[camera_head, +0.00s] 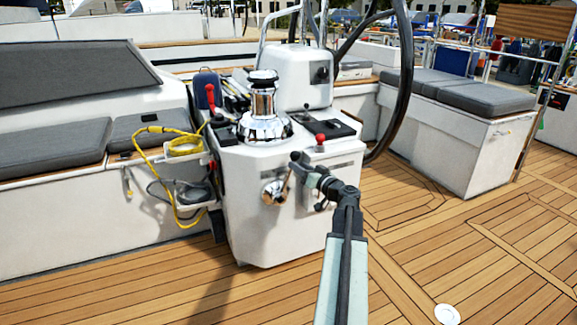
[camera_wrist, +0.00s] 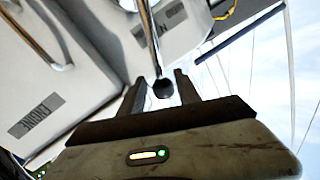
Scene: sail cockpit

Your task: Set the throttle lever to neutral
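The throttle lever shows in the wrist view as a chrome rod (camera_wrist: 149,35) ending in a dark round knob (camera_wrist: 163,89). The knob sits between the two fingers of my gripper (camera_wrist: 161,92), with a visible gap on each side. In the head view, my gripper (camera_head: 301,166) is at the front face of the white console (camera_head: 248,225), just right of and above a chrome lever hub (camera_head: 272,192). The lever's upper part is hard to separate from my gripper there. My gripper is open.
An "ENGINE" label (camera_wrist: 36,117) and a partly hidden label (camera_wrist: 165,27) show in the wrist view. A black steering wheel (camera_head: 404,75) is behind right. The teak deck (camera_head: 420,225) is clear.

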